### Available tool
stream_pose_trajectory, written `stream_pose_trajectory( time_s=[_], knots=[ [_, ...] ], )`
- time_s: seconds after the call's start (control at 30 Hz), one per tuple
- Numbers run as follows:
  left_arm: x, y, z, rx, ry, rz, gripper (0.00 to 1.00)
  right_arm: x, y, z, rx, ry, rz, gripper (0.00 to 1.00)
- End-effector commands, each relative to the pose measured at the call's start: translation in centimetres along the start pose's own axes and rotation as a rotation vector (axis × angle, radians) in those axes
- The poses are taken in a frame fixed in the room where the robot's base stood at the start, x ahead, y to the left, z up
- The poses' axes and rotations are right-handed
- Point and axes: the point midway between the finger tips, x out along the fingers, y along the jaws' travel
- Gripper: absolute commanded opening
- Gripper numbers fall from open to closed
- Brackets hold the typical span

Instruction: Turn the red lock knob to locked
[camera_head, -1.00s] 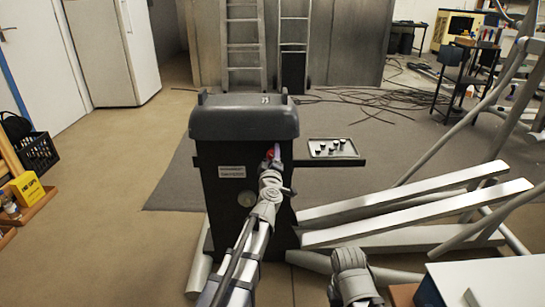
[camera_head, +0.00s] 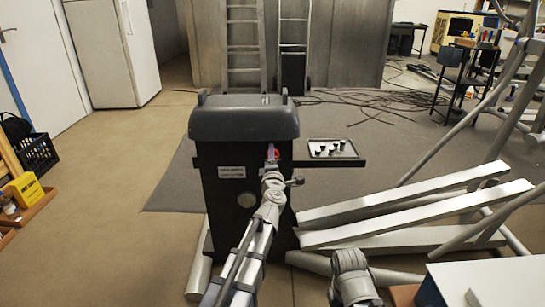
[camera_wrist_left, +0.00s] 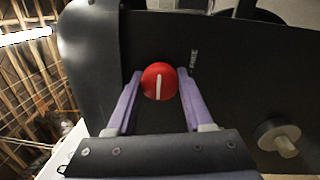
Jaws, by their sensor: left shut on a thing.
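The red lock knob (camera_head: 277,154) is on the dark front panel of the machine housing (camera_head: 222,215), partly hidden by my left gripper in the head view. In the left wrist view the knob (camera_wrist_left: 159,81) is round with a white line running nearly upright in the picture. My left gripper (camera_head: 271,153) is at the panel; its two purple fingers (camera_wrist_left: 158,88) stand on either side of the knob, shut on it. A small pale word, which seems to read FREE, is on the panel beside the knob. My right gripper cannot be made out; only part of my right arm shows.
A tray (camera_head: 333,160) with several small dark parts sits on a shelf right of the housing. Long pale rails (camera_head: 420,225) extend to the right.

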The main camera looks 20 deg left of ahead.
Motion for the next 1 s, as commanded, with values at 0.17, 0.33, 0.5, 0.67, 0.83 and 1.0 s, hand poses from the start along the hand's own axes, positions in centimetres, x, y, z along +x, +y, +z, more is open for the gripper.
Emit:
stream_pose_trajectory(
  time_s=[0.17, 0.33, 0.5, 0.67, 0.83, 1.0],
  knots=[
    [0.06, 0.02, 0.02, -0.021, 0.002, 0.001, 0.0, -0.02, 0.0, 0.0, 0.0, 0.0, 0.0, 0.5],
    [0.06, 0.02, 0.01, -0.025, 0.003, 0.001, 0.0, -0.02, 0.0, 0.0, 0.0, 0.0, 0.0, 0.5],
    [0.06, 0.02, -0.01, -0.025, 0.003, 0.001, 0.0, -0.02, 0.0, 0.0, 0.0, 0.0, 0.0, 0.5],
    [0.05, 0.02, -0.02, -0.025, 0.003, 0.001, 0.63, -0.01, 0.0, 0.0, 0.0, 0.0, 0.0, 0.5],
    [0.03, 0.01, -0.03, -0.024, 0.003, 0.001, 0.8, 0.0, 0.0, 0.0, 0.0, 0.0, 0.0, 0.5],
    [0.02, 0.01, -0.03, -0.024, 0.003, 0.001, 0.8, 0.0, 0.0, 0.0, 0.0, 0.0, 0.0, 0.5]
  ],
)
